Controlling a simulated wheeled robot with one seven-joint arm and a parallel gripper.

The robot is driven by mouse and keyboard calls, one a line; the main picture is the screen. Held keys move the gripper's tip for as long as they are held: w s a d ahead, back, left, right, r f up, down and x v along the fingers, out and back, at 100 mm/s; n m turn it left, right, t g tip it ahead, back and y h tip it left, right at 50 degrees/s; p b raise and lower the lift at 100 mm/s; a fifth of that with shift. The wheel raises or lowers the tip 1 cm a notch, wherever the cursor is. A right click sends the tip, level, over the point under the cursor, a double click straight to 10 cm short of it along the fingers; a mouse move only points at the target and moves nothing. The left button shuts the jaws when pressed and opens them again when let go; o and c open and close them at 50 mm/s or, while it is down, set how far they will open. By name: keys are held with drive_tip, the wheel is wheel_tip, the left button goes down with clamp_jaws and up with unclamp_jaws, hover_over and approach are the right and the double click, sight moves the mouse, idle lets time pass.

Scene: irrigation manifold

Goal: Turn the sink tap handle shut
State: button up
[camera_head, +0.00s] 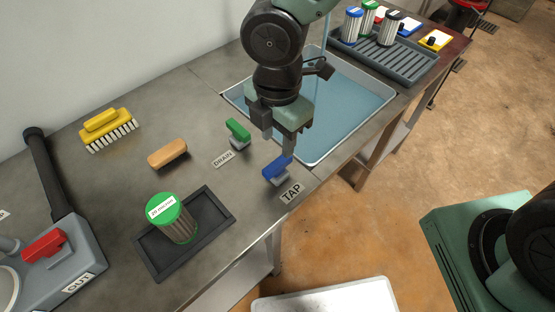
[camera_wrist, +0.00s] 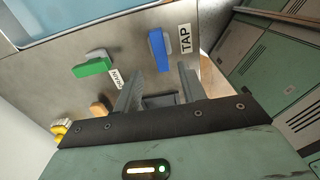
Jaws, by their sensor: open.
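The tap handle (camera_head: 277,168) is a blue lever on a small grey base, beside a white TAP label (camera_head: 291,192) near the counter's front edge. It also shows in the wrist view (camera_wrist: 157,48), just beyond my fingertips. My gripper (camera_head: 278,142) points down close above and behind the blue handle in the head view. In the wrist view my gripper (camera_wrist: 158,82) has its two fingers apart with nothing between them. Whether a finger touches the handle I cannot tell. The sink (camera_head: 345,105) holds blue water behind the handle.
A green drain handle (camera_head: 238,131) stands left of the tap, near its DRAIN label (camera_head: 223,158). A green-topped filter (camera_head: 174,220) stands in a black tray (camera_head: 223,208). An orange-brown block (camera_head: 167,153) and a yellow brush (camera_head: 107,128) lie farther left. A ribbed rack (camera_head: 395,68) is beyond the sink.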

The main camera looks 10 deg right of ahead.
sight(278, 163)
wheel_tip(278, 163, down, 7)
drive_tip(key=shift+f+b, duration=0.2)
drive_tip(key=shift+b, duration=0.45)
clamp_jaws()
